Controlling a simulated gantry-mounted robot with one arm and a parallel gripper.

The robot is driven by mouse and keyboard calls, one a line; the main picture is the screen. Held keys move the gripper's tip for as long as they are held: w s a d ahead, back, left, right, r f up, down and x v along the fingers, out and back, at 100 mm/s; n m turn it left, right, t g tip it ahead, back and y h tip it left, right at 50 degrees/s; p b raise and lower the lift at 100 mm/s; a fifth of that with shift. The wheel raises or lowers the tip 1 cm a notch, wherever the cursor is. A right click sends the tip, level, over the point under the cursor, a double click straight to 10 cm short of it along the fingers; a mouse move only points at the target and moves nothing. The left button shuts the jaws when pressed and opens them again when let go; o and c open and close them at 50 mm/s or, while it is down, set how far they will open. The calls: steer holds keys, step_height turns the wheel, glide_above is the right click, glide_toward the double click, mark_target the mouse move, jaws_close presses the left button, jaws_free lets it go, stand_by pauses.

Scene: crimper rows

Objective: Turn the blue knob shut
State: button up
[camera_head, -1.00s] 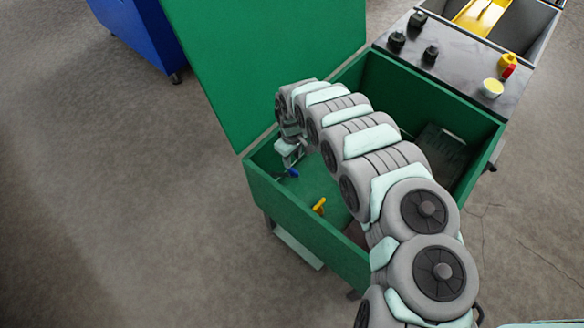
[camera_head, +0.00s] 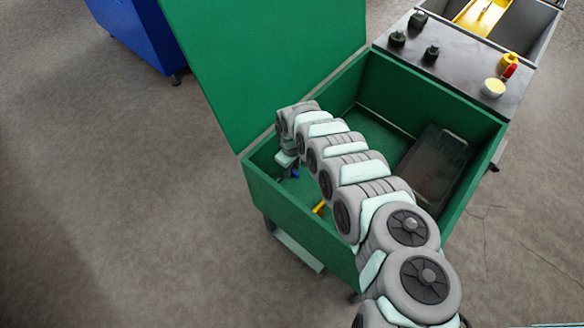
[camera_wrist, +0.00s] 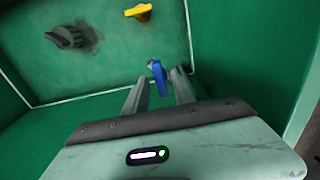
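The blue knob (camera_wrist: 158,76) is a small blue handle in the green box; it also shows in the head view (camera_head: 295,174), partly hidden by my gripper. My gripper (camera_wrist: 159,84) is open, with one finger on each side of the knob in the wrist view and a gap visible on both sides. How deep the knob lies between the fingers I cannot tell. In the head view my gripper (camera_head: 286,168) is down inside the left end of the box, beside the knob.
A yellow handle (camera_head: 319,208) sits near the blue one in the green box (camera_head: 310,228); it shows at the top of the wrist view (camera_wrist: 139,12). A dark fitting (camera_wrist: 70,38) is left of it. The green lid (camera_head: 270,70) stands open behind my arm.

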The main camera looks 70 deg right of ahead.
jaws_close()
steer(key=shift+r+m+p, duration=0.15)
steer(key=shift+m+p, duration=0.25)
steer(key=shift+p, duration=0.15)
steer(key=shift+a+m+p, duration=0.1)
steer(key=shift+m+p, duration=0.9)
steer(key=shift+p, duration=0.05)
steer(key=m+p, duration=0.1)
steer(key=m, duration=0.3)
steer(key=shift+m, duration=0.3)
steer(key=m, duration=0.3)
steer(key=shift+f+m, duration=0.2)
steer(key=shift+m, duration=0.1)
steer(key=m+b, duration=0.2)
steer(key=shift+w+f+m, duration=0.1)
steer(key=shift+m, duration=0.2)
steer(key=m+b, duration=0.2)
steer(key=m, duration=0.2)
steer(key=shift+b, duration=0.4)
steer(key=shift+m, duration=0.3)
